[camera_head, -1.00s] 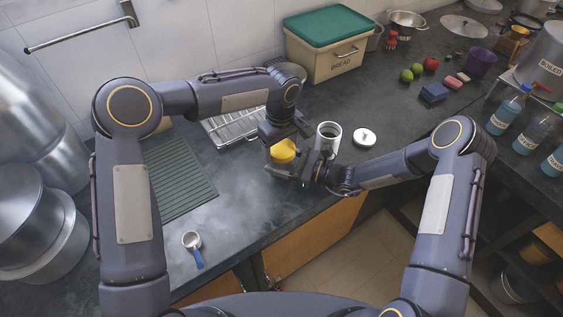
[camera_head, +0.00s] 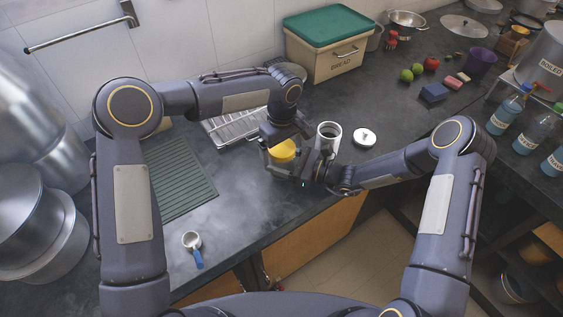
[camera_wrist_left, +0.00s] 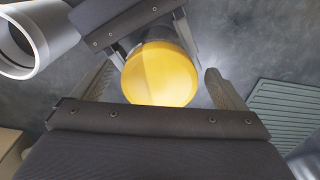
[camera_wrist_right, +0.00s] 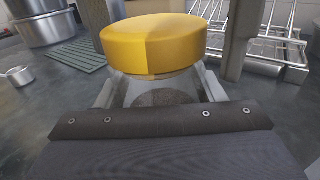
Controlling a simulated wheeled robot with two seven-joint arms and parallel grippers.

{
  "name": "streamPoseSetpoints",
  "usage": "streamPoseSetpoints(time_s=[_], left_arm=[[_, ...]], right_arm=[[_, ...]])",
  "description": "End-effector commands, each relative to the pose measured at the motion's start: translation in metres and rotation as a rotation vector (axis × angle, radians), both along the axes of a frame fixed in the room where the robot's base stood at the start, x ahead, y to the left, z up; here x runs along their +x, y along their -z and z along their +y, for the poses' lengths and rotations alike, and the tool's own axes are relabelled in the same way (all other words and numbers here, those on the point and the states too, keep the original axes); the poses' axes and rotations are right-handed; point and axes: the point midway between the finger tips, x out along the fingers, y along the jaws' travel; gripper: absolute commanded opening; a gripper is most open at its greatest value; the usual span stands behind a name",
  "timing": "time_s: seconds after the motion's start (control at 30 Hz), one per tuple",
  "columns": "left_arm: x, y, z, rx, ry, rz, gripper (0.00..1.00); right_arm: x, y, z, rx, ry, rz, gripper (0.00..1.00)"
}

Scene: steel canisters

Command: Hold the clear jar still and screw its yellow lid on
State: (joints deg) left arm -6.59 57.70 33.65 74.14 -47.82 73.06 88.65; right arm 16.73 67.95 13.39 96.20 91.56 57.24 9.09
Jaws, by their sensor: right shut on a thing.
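The yellow lid (camera_head: 283,151) sits on top of the clear jar (camera_wrist_right: 160,91) above the counter. It looks level in the right wrist view; how far it is threaded cannot be told. My right gripper (camera_wrist_right: 158,88) is shut on the jar's body below the lid. My left gripper (camera_wrist_left: 160,82) is above the lid, with its fingers apart on either side and a visible gap to the lid (camera_wrist_left: 160,76). In the head view most of the jar is hidden behind the grippers.
A steel canister (camera_head: 328,133) stands close behind my right gripper, with a round white-rimmed lid (camera_head: 364,137) to its right. A wire rack (camera_head: 235,126) and a ribbed green mat (camera_head: 178,180) lie to the left. A measuring cup with a blue handle (camera_head: 197,256) lies near the front edge.

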Motion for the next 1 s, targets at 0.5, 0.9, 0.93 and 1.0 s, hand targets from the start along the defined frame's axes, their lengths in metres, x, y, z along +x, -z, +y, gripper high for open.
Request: streamPoseSetpoints(time_s=[0.5, 0.9, 0.93, 1.0], left_arm=[[0.002, -0.038, 0.002, 0.003, -0.004, -0.007, 0.94], [0.002, -0.048, 0.002, 0.004, -0.026, -0.005, 0.85], [0.002, -0.051, 0.002, 0.006, -0.051, -0.006, 0.85], [0.002, -0.061, 0.002, 0.009, -0.135, -0.007, 0.85]], right_arm=[[-0.001, 0.0, 0.0, 0.001, -0.002, 0.0, 0.0], [-0.001, 0.0, 0.0, 0.001, -0.003, 0.0, 0.0], [-0.001, 0.0, 0.0, 0.001, -0.003, 0.0, 0.0], [-0.001, 0.0, 0.0, 0.001, -0.003, 0.0, 0.0]])
